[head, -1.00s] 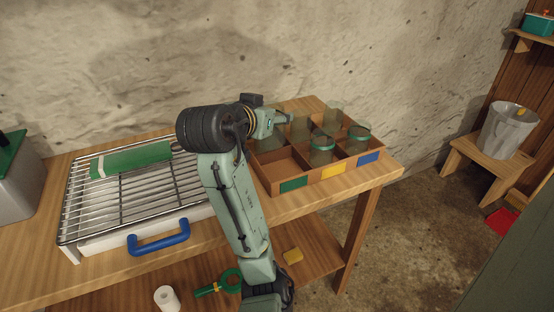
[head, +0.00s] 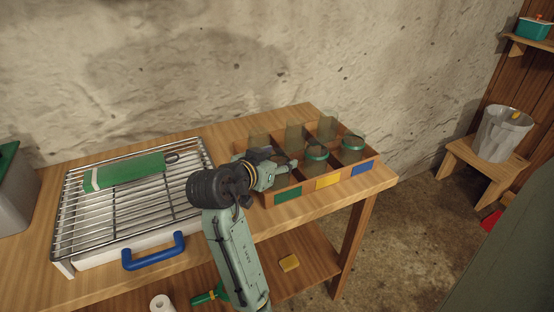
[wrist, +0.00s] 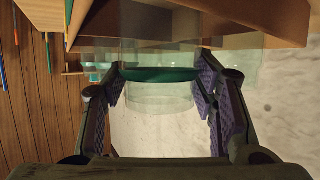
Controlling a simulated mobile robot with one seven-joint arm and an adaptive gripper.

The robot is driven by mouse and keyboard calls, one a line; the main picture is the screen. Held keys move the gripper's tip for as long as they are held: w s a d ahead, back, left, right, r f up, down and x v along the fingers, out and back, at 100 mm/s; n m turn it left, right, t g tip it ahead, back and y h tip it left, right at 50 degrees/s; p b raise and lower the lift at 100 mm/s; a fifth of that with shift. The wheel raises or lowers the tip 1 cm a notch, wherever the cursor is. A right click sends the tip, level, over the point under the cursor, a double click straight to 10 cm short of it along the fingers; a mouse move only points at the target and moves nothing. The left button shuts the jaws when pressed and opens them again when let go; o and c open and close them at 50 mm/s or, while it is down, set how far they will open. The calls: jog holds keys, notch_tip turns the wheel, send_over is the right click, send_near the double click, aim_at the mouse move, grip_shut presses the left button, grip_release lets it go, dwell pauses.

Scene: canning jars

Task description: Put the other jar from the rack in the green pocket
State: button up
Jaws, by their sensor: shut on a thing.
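My gripper (head: 284,170) is at the front left of the wooden crate (head: 323,196), just above the pocket with the green label (head: 288,195). In the wrist view its fingers (wrist: 160,85) are shut on a clear glass jar with a green band (wrist: 160,75). In the head view that jar is mostly hidden by the gripper, so I cannot tell whether it touches the pocket floor.
Green-lidded jars stand in the yellow-label (head: 315,158) and blue-label (head: 352,149) pockets. Plain glass jars (head: 294,138) stand in the back row, close to my gripper. A blue handle (head: 153,252) sticks out in front of the rack. The bench is clear between rack and crate.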

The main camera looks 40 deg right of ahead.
jog(key=shift+f, duration=0.15)
jog(key=o, duration=1.3)
jog(key=shift+r, duration=0.25)
jog(key=v, duration=1.2)
jog(key=shift+f+b, duration=0.2)
jog(key=shift+b, duration=0.25)
